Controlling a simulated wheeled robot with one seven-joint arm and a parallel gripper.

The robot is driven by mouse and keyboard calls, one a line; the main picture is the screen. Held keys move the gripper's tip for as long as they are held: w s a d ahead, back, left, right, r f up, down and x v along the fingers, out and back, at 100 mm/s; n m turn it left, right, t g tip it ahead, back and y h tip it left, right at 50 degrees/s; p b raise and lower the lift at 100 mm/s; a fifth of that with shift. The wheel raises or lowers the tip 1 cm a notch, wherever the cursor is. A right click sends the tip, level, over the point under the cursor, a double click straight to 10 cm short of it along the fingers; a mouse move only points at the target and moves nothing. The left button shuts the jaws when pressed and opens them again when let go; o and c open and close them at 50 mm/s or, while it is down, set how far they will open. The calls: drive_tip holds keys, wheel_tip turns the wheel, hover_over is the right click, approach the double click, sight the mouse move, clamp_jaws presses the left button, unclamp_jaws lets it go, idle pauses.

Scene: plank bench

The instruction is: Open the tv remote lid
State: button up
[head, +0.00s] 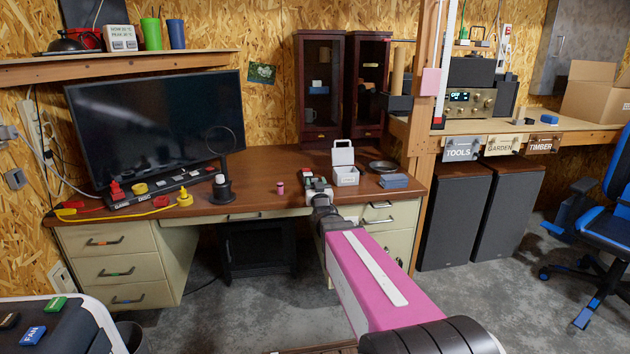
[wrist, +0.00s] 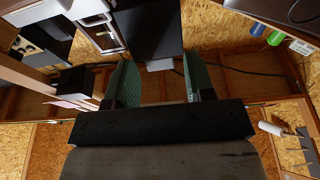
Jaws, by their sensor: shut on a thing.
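My gripper (head: 315,186) is over the front of the desk, just left of a small white box (head: 346,177). The box's lid (head: 343,156) stands up, open. In the wrist view, my gripper (wrist: 162,84) has green-padded fingers on either side of a dark, flat-faced object (wrist: 147,30) with a small grey block at its near end. I cannot tell whether this object is the TV remote. No remote or remote lid can be clearly made out in the head view, where my arm hides part of the desk front.
A small pink bottle (head: 280,188) stands left of my gripper, and a black ring stand (head: 222,188) farther left. A dark round dish (head: 383,167) and a grey-blue stack (head: 394,181) are right of the white box. A large TV (head: 155,125) stands behind.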

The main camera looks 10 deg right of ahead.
drive_tip(key=shift+s+f+t, duration=0.2)
drive_tip(key=shift+f+t, duration=0.3)
drive_tip(key=shift+t, duration=0.25)
drive_tip(key=shift+s+f+t, duration=0.15)
drive_tip(key=shift+f+t, duration=0.3)
drive_tip(key=shift+t, duration=0.3)
drive_tip(key=o, duration=0.6)
drive_tip(key=shift+c, duration=0.2)
drive_tip(key=shift+s, duration=0.15)
drive_tip(key=v, duration=1)
drive_tip(key=shift+s+f, duration=0.2)
drive_tip(key=shift+f, duration=0.1)
